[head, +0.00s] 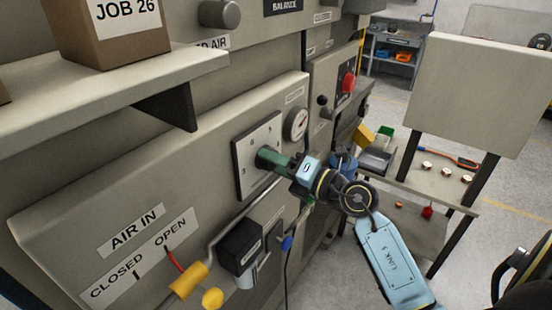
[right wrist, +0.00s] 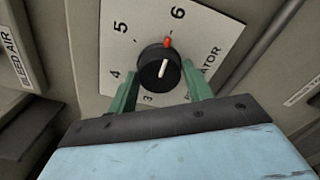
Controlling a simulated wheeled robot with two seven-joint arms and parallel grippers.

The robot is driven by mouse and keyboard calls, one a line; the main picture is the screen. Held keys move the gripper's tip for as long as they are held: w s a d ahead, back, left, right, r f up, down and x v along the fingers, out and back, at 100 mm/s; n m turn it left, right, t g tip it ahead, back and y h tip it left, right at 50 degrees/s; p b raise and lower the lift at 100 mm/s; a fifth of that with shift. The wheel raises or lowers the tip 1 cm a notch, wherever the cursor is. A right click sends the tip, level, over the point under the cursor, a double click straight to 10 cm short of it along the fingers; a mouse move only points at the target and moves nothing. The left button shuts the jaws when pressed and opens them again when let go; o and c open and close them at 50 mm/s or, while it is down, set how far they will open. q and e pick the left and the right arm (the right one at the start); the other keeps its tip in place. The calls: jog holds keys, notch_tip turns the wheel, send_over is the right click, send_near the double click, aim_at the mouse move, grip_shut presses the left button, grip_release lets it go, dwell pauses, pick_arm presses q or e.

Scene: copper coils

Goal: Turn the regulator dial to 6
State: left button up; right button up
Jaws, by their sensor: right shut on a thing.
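The regulator dial (right wrist: 159,68) is a round black knob with a white line on a pale plate (right wrist: 118,60) printed with numbers. A red mark shows at the knob's upper edge, close to the tick by the 6. The white line runs up and slightly right on the knob face. My right gripper (right wrist: 158,84) has its green fingers on either side of the knob and is shut on it. In the head view the same plate (head: 243,150) shows, with my right gripper (head: 264,158) against it, hiding the knob. My left gripper is not in view.
A gauge (head: 297,123) sits right of the plate. A yellow valve handle (head: 189,281) and a black box (head: 240,246) are below it. A shelf (head: 150,85) with a cardboard box (head: 112,35) juts out upper left. A small table (head: 455,200) stands right.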

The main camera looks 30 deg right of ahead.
jog(key=shift+r, duration=0.1)
dwell(0.4)
jog(key=o, duration=1)
jog(key=shift+c, duration=0.2)
jog(key=b+v, duration=0.3)
jog(key=v, duration=1)
jog(key=shift+s+b, duration=0.2)
jog(key=shift+b, duration=0.1)
